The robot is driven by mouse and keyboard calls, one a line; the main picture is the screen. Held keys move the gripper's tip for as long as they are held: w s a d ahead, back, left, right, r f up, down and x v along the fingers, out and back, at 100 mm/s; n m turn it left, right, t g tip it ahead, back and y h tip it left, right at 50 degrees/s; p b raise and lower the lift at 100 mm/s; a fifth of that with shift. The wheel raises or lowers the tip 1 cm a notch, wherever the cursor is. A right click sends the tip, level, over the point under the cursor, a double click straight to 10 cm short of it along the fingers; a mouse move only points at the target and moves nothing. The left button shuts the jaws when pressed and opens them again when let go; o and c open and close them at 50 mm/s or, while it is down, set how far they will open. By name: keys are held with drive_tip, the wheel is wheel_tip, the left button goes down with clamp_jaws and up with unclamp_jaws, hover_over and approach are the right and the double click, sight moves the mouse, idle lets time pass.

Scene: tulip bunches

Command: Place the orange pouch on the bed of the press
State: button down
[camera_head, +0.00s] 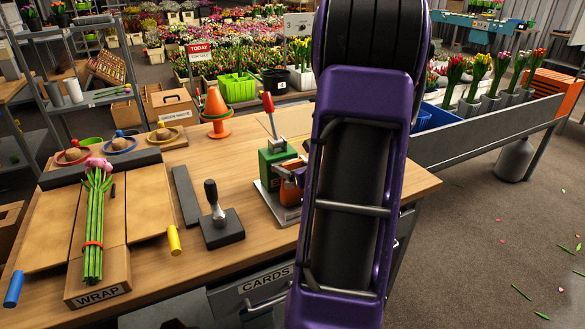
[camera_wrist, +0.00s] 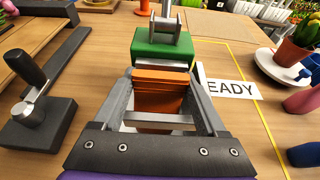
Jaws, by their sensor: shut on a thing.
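The orange pouch (camera_wrist: 158,94) is between the fingers of my gripper (camera_wrist: 162,78) in the wrist view, and the gripper is shut on it. The press has a green body (camera_wrist: 164,47), and the pouch is right in front of it. In the head view the green press (camera_head: 275,163) has a red-knobbed lever and a grey base plate (camera_head: 286,217). The pouch shows there as an orange patch (camera_head: 291,192) at the press's front right, partly hidden by my purple arm. The bed is mostly hidden, and I cannot tell whether the pouch touches it.
A black block with a handle (camera_head: 221,227) stands left of the press. A tulip bunch (camera_head: 93,225) lies on the wrap board further left. In the wrist view, a READY label (camera_wrist: 228,88) and a potted plant on a saucer (camera_wrist: 290,66) are to the right.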

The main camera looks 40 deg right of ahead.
unclamp_jaws()
drive_tip(key=shift+r+p, duration=0.15)
drive_tip(key=shift+p, duration=0.15)
drive_tip(key=p+v, duration=0.1)
drive_tip(key=v, duration=1.1)
